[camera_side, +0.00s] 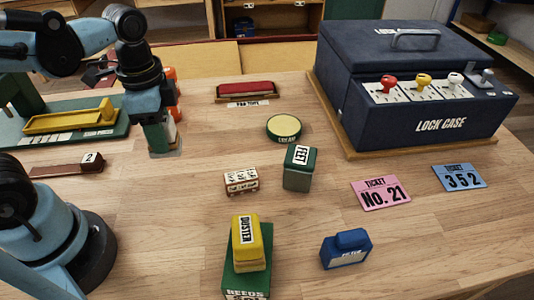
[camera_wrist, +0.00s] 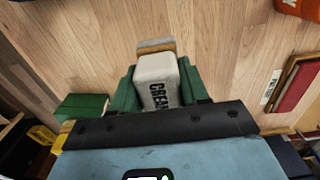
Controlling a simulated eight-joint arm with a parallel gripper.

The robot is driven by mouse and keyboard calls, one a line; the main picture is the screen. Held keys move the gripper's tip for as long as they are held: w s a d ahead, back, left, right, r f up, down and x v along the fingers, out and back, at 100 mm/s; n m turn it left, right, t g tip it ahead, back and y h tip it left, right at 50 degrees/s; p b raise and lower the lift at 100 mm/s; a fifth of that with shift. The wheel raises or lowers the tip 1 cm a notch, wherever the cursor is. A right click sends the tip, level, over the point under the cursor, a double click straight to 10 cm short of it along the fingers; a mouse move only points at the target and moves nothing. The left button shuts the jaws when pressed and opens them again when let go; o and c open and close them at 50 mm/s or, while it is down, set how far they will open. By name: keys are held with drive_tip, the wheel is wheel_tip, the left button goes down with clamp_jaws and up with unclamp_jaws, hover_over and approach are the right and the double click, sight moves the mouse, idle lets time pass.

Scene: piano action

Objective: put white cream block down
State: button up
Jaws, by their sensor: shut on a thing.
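My gripper (camera_wrist: 157,85) is shut on the white cream block (camera_wrist: 156,68), which has dark lettering reading "CREAM" on its side. The green fingers clasp the block from both sides. A grey and tan strip (camera_wrist: 155,46) shows just beyond the block's far end; I cannot tell if it is part of the block. In the side view my gripper (camera_side: 163,139) points down at the left of the wooden table, and its fingers mostly hide the block. I cannot tell whether the block touches the table.
A round green tin (camera_side: 284,128), a green felt block (camera_side: 298,168) and a small lettered box (camera_side: 241,181) stand to the right. A red pad (camera_side: 246,91) lies behind. A green board with a yellow tray (camera_side: 70,120) is left. Bare wood lies between gripper and tin.

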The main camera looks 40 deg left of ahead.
drive_tip(key=a+f, duration=0.1)
drive_tip(key=a, duration=0.1)
drive_tip(key=w+a+f, duration=0.1)
drive_tip(key=a+f, duration=0.1)
drive_tip(key=a, duration=0.1)
drive_tip(key=w+a+f, duration=0.1)
drive_tip(key=a+f, duration=0.1)
drive_tip(key=a, duration=0.1)
drive_tip(key=shift+w+a+f, duration=0.15)
drive_tip(key=shift+w+a, duration=0.05)
drive_tip(key=shift+f, duration=2)
drive_tip(key=shift+f, duration=0.15)
drive_tip(key=o, duration=1.1)
wheel_tip(320, 180, up, 12)
drive_tip(key=w+d+n+t, duration=0.2)
drive_tip(key=d+n+t, duration=0.5)
drive_tip(key=n, duration=0.2)
